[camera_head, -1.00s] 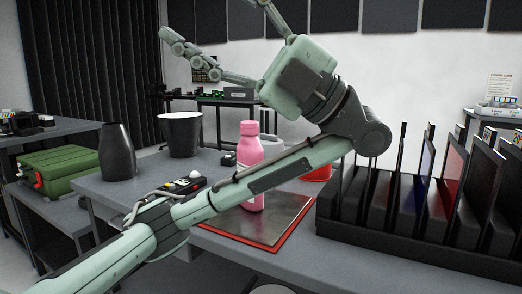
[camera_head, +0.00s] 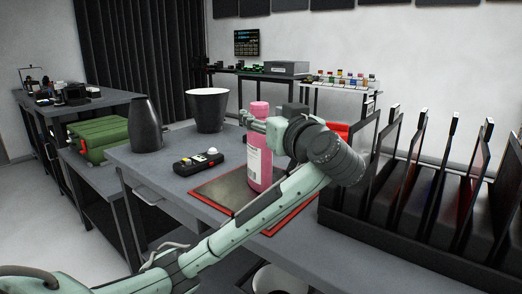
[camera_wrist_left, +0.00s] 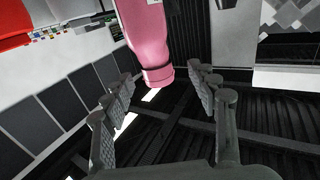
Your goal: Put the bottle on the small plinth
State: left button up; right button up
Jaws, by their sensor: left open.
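The pink bottle (camera_head: 260,160) stands upright on a dark mat with a red edge (camera_head: 208,190) on the table. My left gripper (camera_head: 256,119) is beside its upper part, with the fingers level with the neck; one finger partly covers it. In the left wrist view the pink bottle (camera_wrist_left: 146,35) appears inverted, its cap end between the open fingers of my left gripper (camera_wrist_left: 160,88). I see no clear contact. I cannot tell which thing is the small plinth. My right gripper is not in view.
A black rack of upright panels (camera_head: 425,215) stands close to the right of my arm. A red object (camera_head: 337,131) is partly hidden behind my wrist.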

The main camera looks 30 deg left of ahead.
aim_at(263, 111)
pick_arm(q)
jog(key=x, duration=0.4)
jog(key=shift+w+a+r, duration=0.1)
jog(key=shift+w+r, duration=0.05)
jog(key=shift+w, duration=0.1)
jog(key=shift+c, duration=0.3)
grip_shut()
